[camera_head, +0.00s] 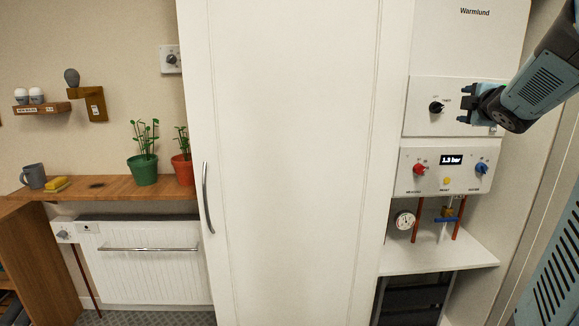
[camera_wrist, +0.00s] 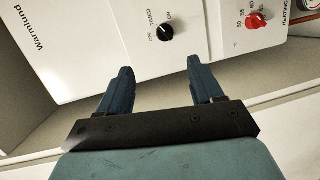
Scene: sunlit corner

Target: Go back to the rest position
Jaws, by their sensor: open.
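My gripper (camera_head: 463,104) is at the upper right in the head view, in front of the white Warmlund boiler (camera_head: 465,45). Its two dark fingers stand apart with nothing between them, and they point left towards a black knob (camera_head: 436,107). In the wrist view my gripper (camera_wrist: 159,66) is open, and the black knob (camera_wrist: 166,33), marked off, timed and on, lies beyond the fingertips. The fingers look clear of the knob. The knob's exact setting is hard to read.
A control panel with a red knob (camera_head: 419,169), a blue knob (camera_head: 481,169) and a 1.3 bar display (camera_head: 451,160) is below my gripper. A gauge (camera_head: 404,220) and pipes hang under it. A tall white cupboard door (camera_head: 290,160) stands left. Potted plants (camera_head: 143,167) stand on a shelf.

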